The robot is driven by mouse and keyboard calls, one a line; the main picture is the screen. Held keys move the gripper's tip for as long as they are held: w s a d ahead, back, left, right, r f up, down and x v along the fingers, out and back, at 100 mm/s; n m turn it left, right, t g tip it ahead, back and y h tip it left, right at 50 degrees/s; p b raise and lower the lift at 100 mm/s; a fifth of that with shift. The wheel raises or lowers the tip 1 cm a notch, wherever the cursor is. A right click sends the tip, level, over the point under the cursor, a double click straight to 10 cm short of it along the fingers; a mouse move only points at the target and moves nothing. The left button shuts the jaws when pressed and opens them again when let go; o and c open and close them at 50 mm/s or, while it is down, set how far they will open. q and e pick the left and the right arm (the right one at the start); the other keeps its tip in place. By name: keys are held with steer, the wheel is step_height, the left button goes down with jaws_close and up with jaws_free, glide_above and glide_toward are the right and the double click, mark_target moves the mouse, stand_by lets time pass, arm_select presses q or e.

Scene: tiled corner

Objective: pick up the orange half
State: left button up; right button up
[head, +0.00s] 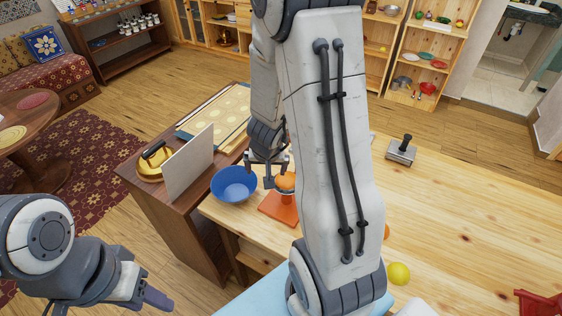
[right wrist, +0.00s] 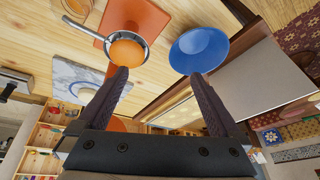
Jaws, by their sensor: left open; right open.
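The orange half (head: 286,181) sits on an orange stand or press on the light wooden table; in the right wrist view the orange half (right wrist: 126,52) lies in a round metal cup. My right gripper (head: 268,172) is open and empty beside it. In the right wrist view its fingers (right wrist: 159,73) are apart, with the left fingertip overlapping the cup's near edge; I cannot tell whether they touch. My left gripper (head: 148,296) is open, low at the left, partly cut off by the frame edge and far from the orange half.
A blue bowl (head: 234,186) stands left of the orange half, close to the right gripper. An upright pale board (head: 189,165) and a yellow pan lie on the dark cabinet (head: 215,222). My right arm hides the table's middle.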

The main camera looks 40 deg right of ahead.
steer(key=m+h, duration=0.1)
steer(key=m, duration=0.1)
glide_toward(286, 176)
steer(key=shift+g, duration=0.5)
steer(key=b+x, duration=0.3)
steer(key=x, duration=0.1)
steer(key=shift+w+a+f, duration=0.1)
steer(key=shift+a+f, duration=0.05)
steer(key=shift+f, duration=0.05)
steer(key=b+x, duration=0.1)
steer(key=x, duration=0.1)
steer(key=b+x, duration=0.2)
steer(key=x, duration=0.1)
steer(key=shift+w+d+f, duration=0.2)
steer(key=shift+w+d, duration=0.05)
steer(key=shift+w, duration=0.1)
arm_select(q)
step_height(286, 176, down, 5)
steer(key=shift+f, duration=0.15)
arm_select(e)
steer(key=shift+r, duration=0.1)
steer(key=c, duration=1.3)
steer(key=shift+r, duration=0.15)
